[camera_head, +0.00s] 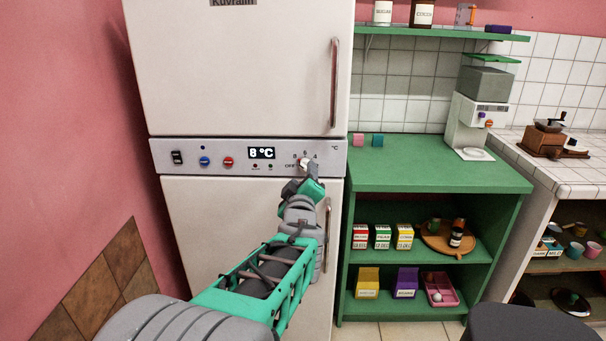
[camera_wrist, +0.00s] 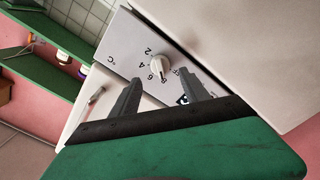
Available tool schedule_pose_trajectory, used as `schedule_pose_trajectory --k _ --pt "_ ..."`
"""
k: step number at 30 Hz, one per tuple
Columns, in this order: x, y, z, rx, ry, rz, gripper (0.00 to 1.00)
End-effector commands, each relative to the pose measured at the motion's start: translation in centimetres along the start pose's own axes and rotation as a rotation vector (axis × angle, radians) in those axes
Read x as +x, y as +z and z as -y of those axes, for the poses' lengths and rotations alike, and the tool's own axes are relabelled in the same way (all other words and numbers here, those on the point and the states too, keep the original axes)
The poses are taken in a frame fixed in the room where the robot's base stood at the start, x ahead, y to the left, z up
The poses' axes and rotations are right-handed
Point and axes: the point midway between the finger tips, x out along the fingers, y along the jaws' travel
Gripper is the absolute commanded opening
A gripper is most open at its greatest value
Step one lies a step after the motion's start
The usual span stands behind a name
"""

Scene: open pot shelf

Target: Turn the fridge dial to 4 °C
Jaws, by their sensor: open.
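The white fridge dial (camera_head: 303,162) sits at the right of the grey control panel, partly hidden by my gripper (camera_head: 309,180). The display (camera_head: 262,153) on the panel reads 8 °C. In the wrist view, the dial (camera_wrist: 159,65) has printed numbers 2, 4, 6 and 8 around it, and its pointer seems turned towards the 8. My gripper (camera_wrist: 163,84) is open in the wrist view, with its two fingers apart and the dial seen between and just beyond their tips. The fingers do not appear to grip the dial.
A black switch (camera_head: 177,157), a blue button (camera_head: 204,161) and a red button (camera_head: 228,162) share the panel. The upper fridge door handle (camera_head: 334,83) is above; the lower handle (camera_head: 326,222) is behind my arm. A green shelf (camera_head: 440,165) stands to the right.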

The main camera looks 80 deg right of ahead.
Motion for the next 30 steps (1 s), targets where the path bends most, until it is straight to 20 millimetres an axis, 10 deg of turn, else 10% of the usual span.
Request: schedule_pose_trajectory --k 7,16,30 --pt "4.3 -0.1 0.1 0.002 -0.003 0.0 0.54" --pt "4.9 -0.1 0.1 0.002 -0.003 0.0 0.54" --pt "4.9 -0.1 0.1 0.003 -0.003 0.0 0.16"
